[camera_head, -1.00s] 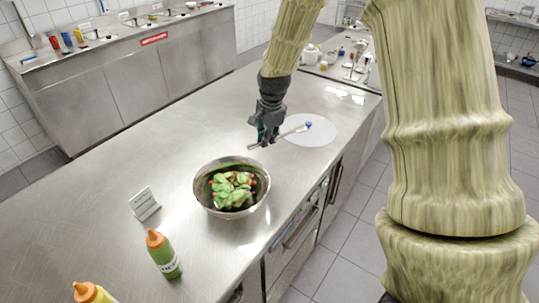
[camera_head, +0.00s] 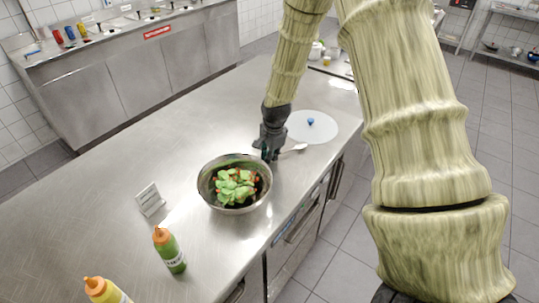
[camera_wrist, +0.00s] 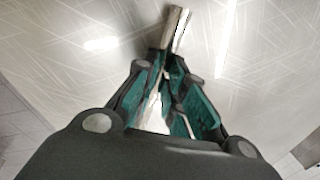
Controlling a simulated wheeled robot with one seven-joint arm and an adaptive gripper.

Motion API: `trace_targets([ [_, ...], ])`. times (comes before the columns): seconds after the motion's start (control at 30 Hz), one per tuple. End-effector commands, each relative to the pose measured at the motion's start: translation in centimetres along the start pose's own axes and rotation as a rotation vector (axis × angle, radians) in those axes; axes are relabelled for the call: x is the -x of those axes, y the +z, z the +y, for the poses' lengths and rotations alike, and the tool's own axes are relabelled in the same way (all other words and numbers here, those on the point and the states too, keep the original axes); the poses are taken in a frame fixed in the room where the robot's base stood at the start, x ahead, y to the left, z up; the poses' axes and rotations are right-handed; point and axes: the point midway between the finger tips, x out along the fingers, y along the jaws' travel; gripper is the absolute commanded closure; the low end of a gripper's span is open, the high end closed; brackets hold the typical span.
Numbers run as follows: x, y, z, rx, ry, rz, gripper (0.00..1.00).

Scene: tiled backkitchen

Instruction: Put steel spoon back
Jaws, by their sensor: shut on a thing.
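The steel spoon (camera_head: 294,149) is held in my gripper (camera_head: 267,152) in the head view, with one end sticking out to the right. In the wrist view the spoon (camera_wrist: 179,30) passes between the green-padded fingers of my gripper (camera_wrist: 168,75), which are shut on it. My gripper is above the steel counter, just beyond the upper right rim of a metal bowl (camera_head: 208,196). The bowl holds green leaves and red pieces (camera_head: 236,186). A round white disc with a blue knob (camera_head: 322,128), looking like a lid, lies right of and beyond my gripper.
A small white sign (camera_head: 150,199), a green bottle with an orange cap (camera_head: 170,252) and a yellow bottle (camera_head: 104,292) stand at the counter's near left.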

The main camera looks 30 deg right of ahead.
Motion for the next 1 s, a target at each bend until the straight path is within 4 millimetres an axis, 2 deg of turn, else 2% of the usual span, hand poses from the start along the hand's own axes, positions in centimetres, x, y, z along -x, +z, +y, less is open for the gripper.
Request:
trace_targets([
  [0.1, -0.7, 0.0, 0.1, 0.001, 0.0, 0.0, 1.0],
  [0.33, -0.8, 0.0, 0.1, 0.001, -0.001, 0.0, 1.0],
  [0.37, -0.8, 0.1, 0.1, 0.001, -0.001, 0.0, 0.82],
  [0.43, -0.8, 0.1, 0.1, 0.001, -0.001, 0.0, 0.7],
  [0.47, -0.8, 0.1, 0.1, 0.001, -0.001, 0.0, 0.67],
  [0.83, -0.6, 0.0, 0.1, 0.001, -0.001, 0.0, 0.67],
  [1.0, 0.5, 0.1, 0.1, 0.0, -0.003, 0.0, 0.67],
])
